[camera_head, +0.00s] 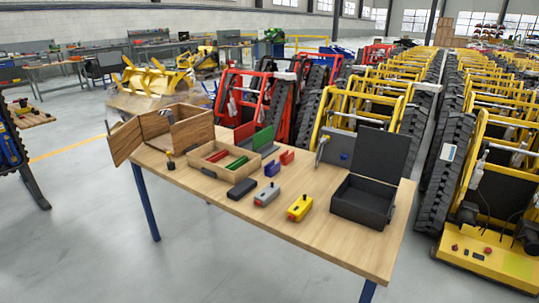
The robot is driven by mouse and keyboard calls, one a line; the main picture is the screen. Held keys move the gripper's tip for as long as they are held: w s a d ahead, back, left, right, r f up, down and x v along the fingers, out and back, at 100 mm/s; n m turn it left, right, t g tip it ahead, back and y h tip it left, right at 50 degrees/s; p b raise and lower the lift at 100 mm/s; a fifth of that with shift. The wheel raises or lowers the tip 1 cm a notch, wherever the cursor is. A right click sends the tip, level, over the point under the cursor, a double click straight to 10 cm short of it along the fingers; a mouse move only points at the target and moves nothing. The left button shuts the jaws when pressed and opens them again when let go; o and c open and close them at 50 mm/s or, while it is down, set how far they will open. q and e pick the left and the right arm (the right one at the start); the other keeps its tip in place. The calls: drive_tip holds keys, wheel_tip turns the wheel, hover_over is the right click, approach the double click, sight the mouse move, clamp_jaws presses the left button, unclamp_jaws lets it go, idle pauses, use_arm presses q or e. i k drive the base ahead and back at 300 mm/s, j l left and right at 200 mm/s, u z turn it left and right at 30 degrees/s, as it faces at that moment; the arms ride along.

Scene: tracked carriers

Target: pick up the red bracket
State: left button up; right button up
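A small red bracket (287,157) sits on the wooden table (335,238), a little behind and to the right of a blue-purple bracket (272,168) of similar size. The red bracket looks clear of the things around it. Neither of my grippers shows in the head view.
A wooden tray (208,170) holding red and green pieces, an open wooden box (192,133) and an open black case (362,203) stand on the table. A black case (241,189), a grey box (267,194) and a yellow box (300,208) lie in front. The table's front right is clear.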

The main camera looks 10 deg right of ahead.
sight(287, 158)
drive_tip(key=i+j+u, duration=0.1)
drive_tip(key=i+j, duration=0.25)
drive_tip(key=i+j+u, duration=0.15)
drive_tip(key=i+j, duration=0.15)
drive_tip(key=i, duration=0.25)
